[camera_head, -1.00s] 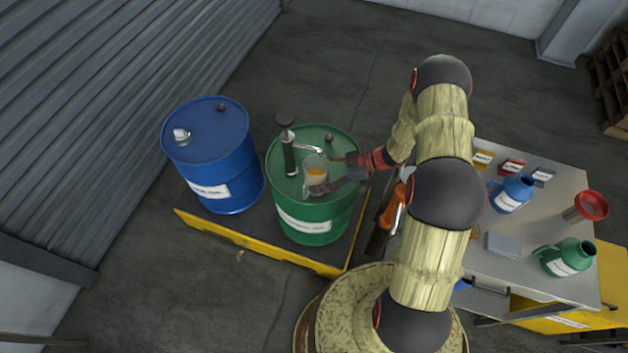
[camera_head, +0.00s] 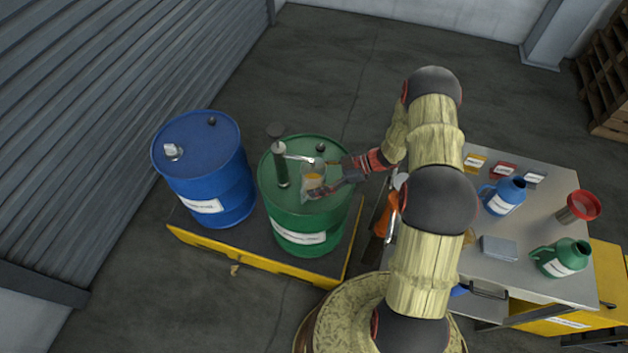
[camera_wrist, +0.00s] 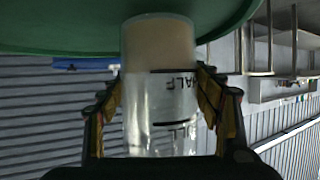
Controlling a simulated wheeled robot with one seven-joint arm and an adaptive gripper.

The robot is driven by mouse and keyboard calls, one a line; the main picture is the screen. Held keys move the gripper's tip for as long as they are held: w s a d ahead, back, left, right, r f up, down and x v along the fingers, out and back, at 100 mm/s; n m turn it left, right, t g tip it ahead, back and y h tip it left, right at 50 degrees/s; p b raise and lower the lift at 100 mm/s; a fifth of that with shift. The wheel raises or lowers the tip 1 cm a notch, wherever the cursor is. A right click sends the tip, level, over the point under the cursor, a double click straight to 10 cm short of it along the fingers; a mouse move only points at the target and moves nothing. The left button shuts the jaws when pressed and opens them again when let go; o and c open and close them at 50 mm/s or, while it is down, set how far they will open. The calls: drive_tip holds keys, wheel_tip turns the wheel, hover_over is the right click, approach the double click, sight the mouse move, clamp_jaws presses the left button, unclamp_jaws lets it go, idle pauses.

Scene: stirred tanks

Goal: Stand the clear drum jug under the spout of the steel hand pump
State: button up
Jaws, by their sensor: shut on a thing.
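The clear drum jug (camera_head: 313,183) stands over the green drum's top, just right of the steel hand pump (camera_head: 281,166). The pump's spout (camera_head: 299,158) reaches right, with its end close to the jug's rim. I cannot tell whether it is over the opening. My gripper (camera_head: 319,179) is shut on the jug from the right, one finger on each side. In the wrist view the jug (camera_wrist: 160,105) appears upside down between the fingers (camera_wrist: 160,110), with tan contents and a HALF mark. Whether its base touches the drum is unclear.
The green drum (camera_head: 305,225) and a blue drum (camera_head: 205,175) stand on a yellow-edged pallet (camera_head: 260,264). Right of my arm, a grey table (camera_head: 535,215) holds a blue jug (camera_head: 503,194), a green jug (camera_head: 561,258) and a red funnel (camera_head: 579,206).

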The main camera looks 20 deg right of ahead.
drive_tip(key=shift+f, duration=0.55)
idle(0.4)
drive_tip(key=o, duration=1.6)
drive_tip(key=shift+c, duration=0.2)
drive_tip(key=v, duration=0.7)
drive_tip(key=shift+s+d+r, duration=0.1)
drive_tip(key=shift+d, duration=0.2)
